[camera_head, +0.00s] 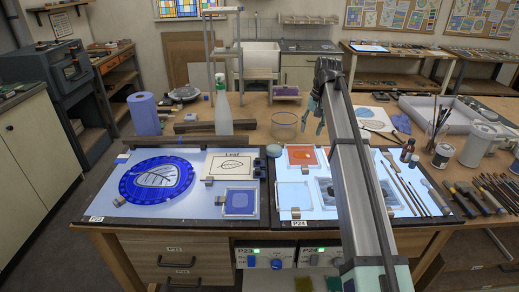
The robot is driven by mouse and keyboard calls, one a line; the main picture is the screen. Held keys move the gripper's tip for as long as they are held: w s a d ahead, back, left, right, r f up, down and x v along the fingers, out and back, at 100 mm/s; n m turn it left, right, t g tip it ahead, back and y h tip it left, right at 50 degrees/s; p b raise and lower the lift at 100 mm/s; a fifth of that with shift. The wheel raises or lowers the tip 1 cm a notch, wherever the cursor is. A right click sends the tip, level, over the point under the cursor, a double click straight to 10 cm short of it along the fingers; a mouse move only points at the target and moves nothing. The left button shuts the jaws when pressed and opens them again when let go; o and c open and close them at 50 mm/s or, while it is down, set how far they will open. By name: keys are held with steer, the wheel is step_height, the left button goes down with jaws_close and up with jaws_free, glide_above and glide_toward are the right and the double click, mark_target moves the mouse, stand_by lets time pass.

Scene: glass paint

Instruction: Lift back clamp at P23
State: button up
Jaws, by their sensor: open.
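The left light panel, labelled P23 (98,218), glows pale blue. On it lies a round blue glass piece (131,192) with a leaf outline. Which small block is the back clamp is hard to tell at this size. My gripper (312,126) is open and empty, above the area behind the right panel, to the right of P23 and well away from its clamps. My arm hides part of the right panel.
A dark bar (185,142) lies along P23's back edge. Behind it stand a blue paper roll (144,114) and a spray bottle (221,118). A leaf card (232,166) and a framed blue tile (239,202) occupy P23's right side. A glass bowl (285,126) stands near my gripper.

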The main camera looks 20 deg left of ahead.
step_height(320, 180, up, 4)
steer(key=r+n+h+p, duration=0.1)
steer(key=n+h+p, duration=0.1)
steer(key=p, duration=0.1)
glide_above(258, 159)
step_height(258, 159, down, 18)
steer(key=p, duration=0.5)
steer(key=shift+a, duration=0.1)
jaws_close()
